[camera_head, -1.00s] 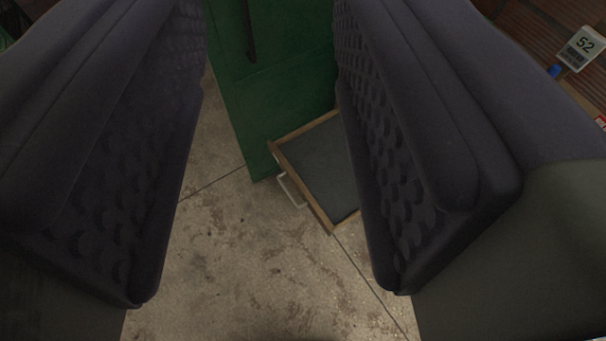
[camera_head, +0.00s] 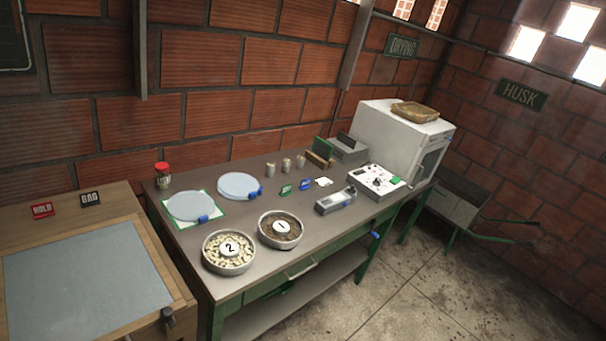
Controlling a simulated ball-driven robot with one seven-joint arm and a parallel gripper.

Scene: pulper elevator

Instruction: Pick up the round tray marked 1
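The round tray marked 1 (camera_head: 281,243) is a metal bowl-like tray with dark brown contents and a white disc reading 1. It stands near the front edge of the workbench (camera_head: 299,209). The round tray marked 2 (camera_head: 247,264), with pale beans, stands close to its left and slightly nearer. My gripper is not in view now, so its state does not show.
Two pale blue round discs (camera_head: 240,186) lie behind the trays. A grey device (camera_head: 335,201) and a white instrument (camera_head: 377,181) lie to the right. A white oven (camera_head: 404,139) is at the bench's far right. A wooden table (camera_head: 87,280) adjoins at left.

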